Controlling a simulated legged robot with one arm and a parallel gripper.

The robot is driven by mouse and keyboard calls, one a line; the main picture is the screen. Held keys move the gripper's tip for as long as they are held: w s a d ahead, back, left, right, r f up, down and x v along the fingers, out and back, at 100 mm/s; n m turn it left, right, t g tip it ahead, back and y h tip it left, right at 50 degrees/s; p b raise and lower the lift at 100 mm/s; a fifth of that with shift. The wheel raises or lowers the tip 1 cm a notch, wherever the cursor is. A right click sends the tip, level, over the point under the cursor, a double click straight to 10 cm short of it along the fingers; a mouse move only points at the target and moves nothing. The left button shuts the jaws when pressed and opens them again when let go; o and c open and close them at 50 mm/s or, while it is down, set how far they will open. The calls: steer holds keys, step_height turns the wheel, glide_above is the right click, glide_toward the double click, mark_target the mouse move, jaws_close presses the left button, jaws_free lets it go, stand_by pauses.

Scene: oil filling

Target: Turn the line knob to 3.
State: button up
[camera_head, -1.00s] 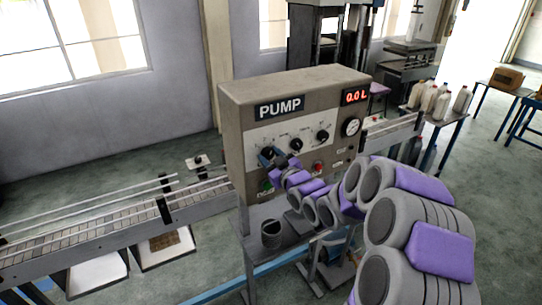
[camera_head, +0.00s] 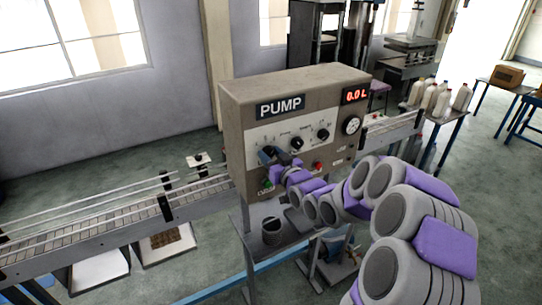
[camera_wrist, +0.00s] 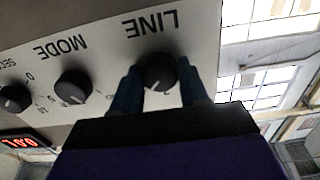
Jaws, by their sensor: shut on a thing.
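The line knob (camera_wrist: 158,72) is a round black dial under the upside-down word LINE in the wrist view, on the pale strip of the pump panel (camera_head: 290,133). My gripper (camera_wrist: 159,80) has one dark finger on each side of it and is shut on it. In the head view my gripper (camera_head: 268,156) is at the left end of the panel's knob row and hides the line knob there. A "2" shows beside the knob in the wrist view, but its pointer setting cannot be read.
The mode knob (camera_wrist: 73,86) and another black knob (camera_wrist: 15,98) sit in the same row. The red display (camera_head: 356,96) reads 0.0 L. A green button (camera_head: 267,184) and a red button (camera_head: 318,166) are below. A conveyor (camera_head: 110,228) runs left; bottles (camera_head: 437,98) stand right.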

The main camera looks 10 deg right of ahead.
steer(key=shift+r, duration=0.25)
steer(key=o, duration=1.1)
steer(key=shift+f, duration=0.2)
steer(key=shift+c, duration=0.2)
steer(key=shift+d, duration=0.1)
steer(key=b+v, duration=1.2)
steer(key=v, duration=0.5)
